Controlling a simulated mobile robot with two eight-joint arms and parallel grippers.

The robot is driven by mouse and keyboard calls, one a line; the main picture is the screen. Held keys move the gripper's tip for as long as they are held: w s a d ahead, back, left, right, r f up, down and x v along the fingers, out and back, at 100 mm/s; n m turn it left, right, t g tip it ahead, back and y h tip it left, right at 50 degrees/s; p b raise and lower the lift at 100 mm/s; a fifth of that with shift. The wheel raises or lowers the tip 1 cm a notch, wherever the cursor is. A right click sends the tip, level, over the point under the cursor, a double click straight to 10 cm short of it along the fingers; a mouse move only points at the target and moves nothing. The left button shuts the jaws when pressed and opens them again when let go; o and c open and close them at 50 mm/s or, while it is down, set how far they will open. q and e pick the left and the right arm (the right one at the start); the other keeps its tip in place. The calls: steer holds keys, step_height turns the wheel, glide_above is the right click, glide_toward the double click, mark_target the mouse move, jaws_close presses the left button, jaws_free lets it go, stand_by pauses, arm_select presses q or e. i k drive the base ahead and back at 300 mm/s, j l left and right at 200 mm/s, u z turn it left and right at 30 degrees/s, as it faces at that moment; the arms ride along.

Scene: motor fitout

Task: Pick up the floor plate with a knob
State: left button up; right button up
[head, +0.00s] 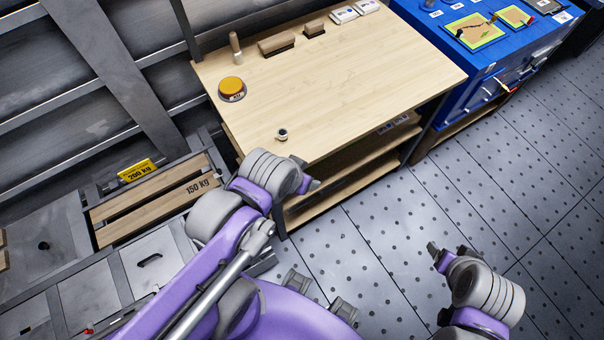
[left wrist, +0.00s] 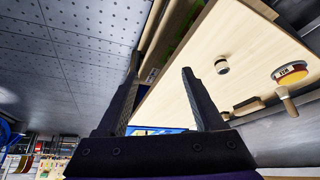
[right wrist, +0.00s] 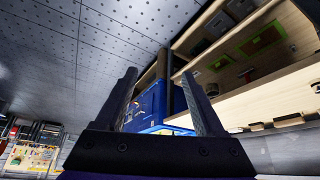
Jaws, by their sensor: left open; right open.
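A grey metal floor plate (head: 62,222) with a small dark knob (head: 43,246) lies at the far left of the head view, set among other floor panels. My left gripper (head: 311,182) is beside the front edge of the wooden table, well to the right of the plate. In the left wrist view its jaws (left wrist: 160,70) are apart and empty. My right gripper (head: 452,250) is over the dotted floor at the lower right, and in the right wrist view its jaws (right wrist: 159,74) are open and empty. The plate shows in neither wrist view.
A neighbouring panel has a bar handle (head: 149,261). Wooden slats marked 150 kg (head: 160,203) and a yellow 200 kg sign (head: 137,171) lie between. The wooden table (head: 350,85) holds a yellow-topped button, a nut and brushes. A blue workbench (head: 445,75) stands right; the dotted floor is clear.

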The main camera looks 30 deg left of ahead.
mark_target(48, 248)
steer(key=u, duration=3.65)
steer(key=i+j, duration=0.2)
steer(key=i+j+z, duration=0.1)
steer(key=i+j, duration=0.15)
steer(key=j, duration=0.2)
steer(key=i+j, duration=0.2)
steer(key=j, duration=0.15)
steer(key=i+j+z, duration=0.1)
steer(key=j, duration=0.25)
steer(key=i+j, duration=0.3)
steer(key=i+j+z, duration=0.1)
steer(key=j, duration=0.3)
steer(key=i+j, duration=0.3)
